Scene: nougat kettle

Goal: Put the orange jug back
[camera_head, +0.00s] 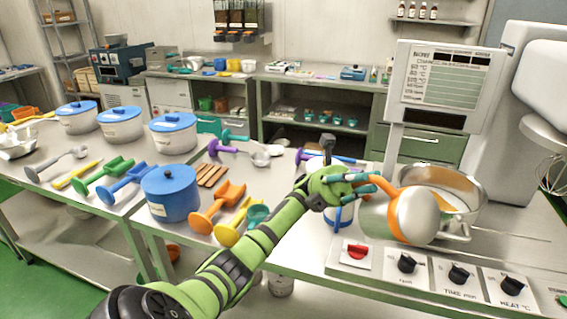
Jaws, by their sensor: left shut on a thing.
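The orange jug (412,216) has an orange body with a large pale, rounded face turned towards me. My left gripper (368,184) comes in from the lower left and is shut on the jug's orange handle. The jug is held in front of the metal kettle (470,188), overlapping its front left side, and looks tilted. I cannot tell whether the jug touches the kettle. Part of the kettle is hidden behind the jug. My right gripper is not in view.
The control panel (430,262) with a red button and black knobs lies below the jug. A display board (445,88) stands behind the kettle. A blue pot (171,194) and orange, yellow and teal scoops stand left of my arm. White pots with blue lids line the left table.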

